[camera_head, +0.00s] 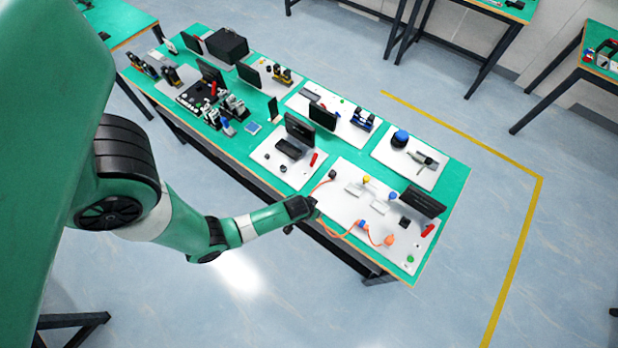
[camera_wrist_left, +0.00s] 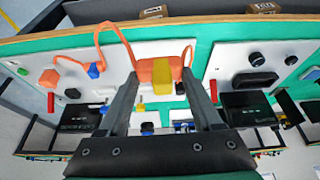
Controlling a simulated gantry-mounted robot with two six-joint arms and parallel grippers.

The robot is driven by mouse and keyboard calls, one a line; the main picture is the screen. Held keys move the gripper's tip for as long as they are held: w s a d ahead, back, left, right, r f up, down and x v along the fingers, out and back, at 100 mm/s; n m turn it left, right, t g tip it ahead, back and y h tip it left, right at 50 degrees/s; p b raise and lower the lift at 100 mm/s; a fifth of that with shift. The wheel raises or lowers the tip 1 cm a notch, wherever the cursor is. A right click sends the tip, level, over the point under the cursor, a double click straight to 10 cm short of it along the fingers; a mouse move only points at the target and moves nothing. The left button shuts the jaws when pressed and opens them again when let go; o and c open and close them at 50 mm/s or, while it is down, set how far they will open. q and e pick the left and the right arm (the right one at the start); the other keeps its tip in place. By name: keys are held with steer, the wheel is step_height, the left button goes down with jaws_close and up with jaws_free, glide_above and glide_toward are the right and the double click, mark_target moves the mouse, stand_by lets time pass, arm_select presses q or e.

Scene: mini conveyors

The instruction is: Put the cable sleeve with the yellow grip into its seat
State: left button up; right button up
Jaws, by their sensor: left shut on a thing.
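My left gripper (camera_head: 312,207) is at the near edge of the white cable board (camera_head: 340,208). In the left wrist view its two fingers (camera_wrist_left: 161,76) are shut on the orange cable sleeve (camera_wrist_left: 146,68) with the yellow grip (camera_wrist_left: 162,80). An orange cable (camera_wrist_left: 112,30) loops from the sleeve past a blue clip (camera_wrist_left: 95,70) toward an orange block (camera_wrist_left: 48,78). In the head view the gripper hides the sleeve. The blue clip (camera_head: 362,224) and orange block (camera_head: 389,240) also show there. I cannot tell which fixture is the seat. My right gripper is not in view.
A dark screen (camera_head: 422,202) stands on the board's right, with a red piece (camera_head: 428,230) and a green button (camera_head: 410,258) nearby. Yellow (camera_head: 366,180) and blue (camera_head: 393,196) knobs stand mid-board. Other boards with devices fill the green table (camera_head: 455,182) to the left and behind.

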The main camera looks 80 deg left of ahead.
arm_select(q)
steer(key=w+a+b, duration=0.5)
steer(key=w+a, duration=0.1)
steer(key=w, duration=0.3)
steer(key=w+a+b, duration=0.4)
steer(key=w+a, duration=0.2)
steer(key=w, duration=0.4)
steer(key=shift+w+b, duration=0.3)
steer(key=shift+b, duration=0.1)
stand_by(1.2)
steer(key=shift+a, duration=0.1)
steer(key=shift+f+b, duration=5)
steer(key=shift+f, duration=0.05)
